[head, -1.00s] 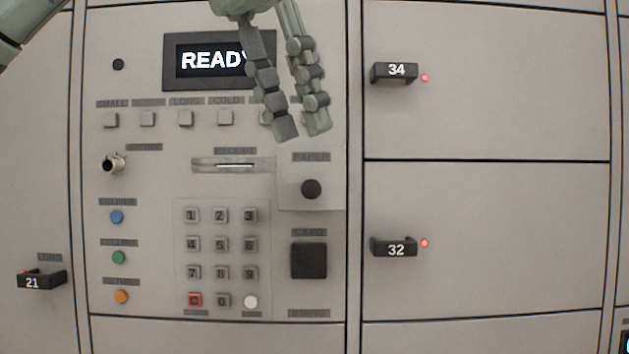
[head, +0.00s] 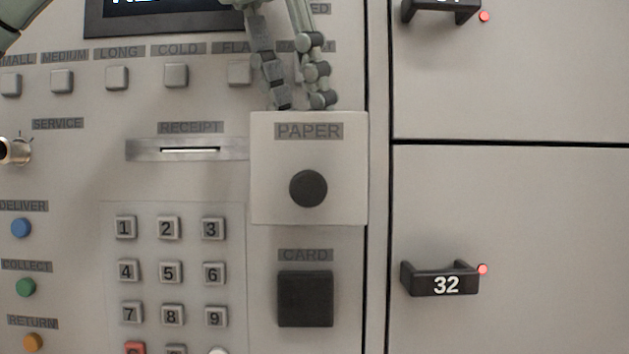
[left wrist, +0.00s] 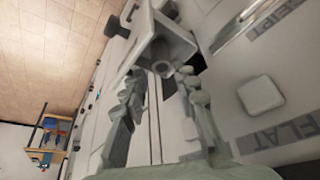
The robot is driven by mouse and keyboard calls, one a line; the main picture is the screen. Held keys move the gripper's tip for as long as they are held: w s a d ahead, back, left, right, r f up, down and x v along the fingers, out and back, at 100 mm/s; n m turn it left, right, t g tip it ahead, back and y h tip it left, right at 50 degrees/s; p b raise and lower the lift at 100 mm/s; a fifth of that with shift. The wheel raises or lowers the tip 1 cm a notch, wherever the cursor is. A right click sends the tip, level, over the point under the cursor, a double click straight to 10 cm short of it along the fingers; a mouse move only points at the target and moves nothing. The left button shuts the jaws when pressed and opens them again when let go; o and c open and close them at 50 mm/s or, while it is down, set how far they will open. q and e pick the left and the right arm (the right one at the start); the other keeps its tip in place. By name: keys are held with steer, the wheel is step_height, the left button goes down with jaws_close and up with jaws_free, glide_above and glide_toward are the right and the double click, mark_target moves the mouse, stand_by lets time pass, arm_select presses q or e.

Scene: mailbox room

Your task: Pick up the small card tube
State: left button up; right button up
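A small round hollow end, which looks like the card tube (left wrist: 163,67), shows in the left wrist view inside the paper flap. In the head view the square PAPER flap (head: 270,205) with its black knob (head: 308,188) stands out from the panel and hides the tube. My left gripper (head: 300,104) points down at the flap's top edge, its two fingers apart. In the left wrist view the fingers of my left gripper (left wrist: 163,88) lie either side of the tube's end, with nothing held. I cannot tell whether they touch it. My right gripper is not in view.
A receipt slot (head: 190,149) and keypad (head: 170,272) lie left of the flap. The black card square (head: 305,298) is below it. Locker door 32 (head: 530,220), with a projecting black handle (head: 440,279), is to the right. A row of square buttons (head: 117,77) runs above.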

arm_select(q)
steer(key=x, duration=0.4)
steer(key=shift+a+f+b, duration=0.25)
steer(key=shift+f+b, duration=0.05)
steer(key=shift+b, duration=0.1)
steer(key=shift+w+d+f, duration=0.1)
steer(key=shift+d+f, duration=0.1)
steer(key=shift+f, duration=0.2)
steer(key=c, duration=0.4)
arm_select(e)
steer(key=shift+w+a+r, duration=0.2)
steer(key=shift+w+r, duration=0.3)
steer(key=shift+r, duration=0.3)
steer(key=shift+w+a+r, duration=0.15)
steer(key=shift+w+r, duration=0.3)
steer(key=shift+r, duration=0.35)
arm_select(q)
steer(key=shift+r, duration=0.1)
